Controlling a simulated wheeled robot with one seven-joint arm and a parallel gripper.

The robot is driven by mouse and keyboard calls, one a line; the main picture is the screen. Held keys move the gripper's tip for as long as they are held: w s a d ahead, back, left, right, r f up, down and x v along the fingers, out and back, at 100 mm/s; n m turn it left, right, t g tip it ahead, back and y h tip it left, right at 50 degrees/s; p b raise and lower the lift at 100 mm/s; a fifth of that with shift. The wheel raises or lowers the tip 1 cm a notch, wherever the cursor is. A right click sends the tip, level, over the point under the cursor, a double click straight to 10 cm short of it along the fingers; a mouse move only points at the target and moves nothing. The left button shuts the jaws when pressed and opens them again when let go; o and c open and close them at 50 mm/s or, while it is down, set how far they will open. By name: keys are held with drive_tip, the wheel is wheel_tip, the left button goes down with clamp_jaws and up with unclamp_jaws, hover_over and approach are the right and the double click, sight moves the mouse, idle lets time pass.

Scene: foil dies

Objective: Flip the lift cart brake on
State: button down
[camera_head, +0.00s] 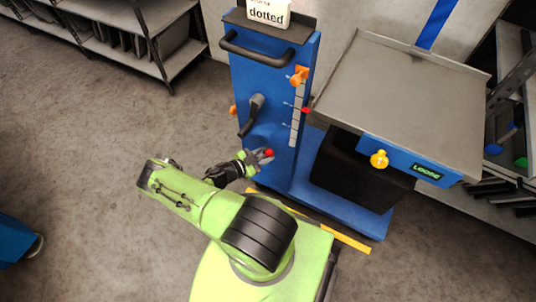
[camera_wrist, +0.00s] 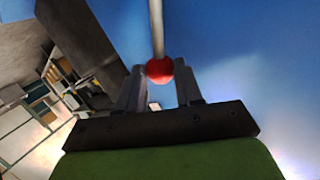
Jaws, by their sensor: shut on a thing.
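The lift cart has a blue column (camera_head: 258,72) and a grey platform (camera_head: 405,85) on its right. A red ball knob (camera_head: 269,152) is low on the column's front. In the wrist view the red ball knob (camera_wrist: 159,71) sits at the end of a thin pale rod (camera_wrist: 156,30). My gripper (camera_head: 263,156) is at the knob, and in the wrist view its two fingers (camera_wrist: 160,84) stand on either side of it, shut on it. A yellow knob (camera_head: 379,159) is on the platform's blue front, beside a dark label with green letters (camera_head: 426,172) that seem to read "LOOSE".
A dark crank handle (camera_head: 252,112) sticks out just above my gripper. A black push bar (camera_head: 262,52) and a scale strip with an orange marker (camera_head: 299,77) are higher up. Shelving (camera_head: 125,25) stands at the back left.

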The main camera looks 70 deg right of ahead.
drive_tip(key=shift+s+a+f, duration=0.1)
drive_tip(key=shift+s+f, duration=0.1)
drive_tip(key=shift+s, duration=0.1)
drive_tip(key=c, duration=0.7)
unclamp_jaws()
drive_tip(key=shift+c, duration=0.2)
drive_tip(key=p+v, duration=0.2)
drive_tip(key=v, duration=1.3)
drive_tip(key=shift+a+r, duration=0.25)
drive_tip(key=shift+a, duration=0.1)
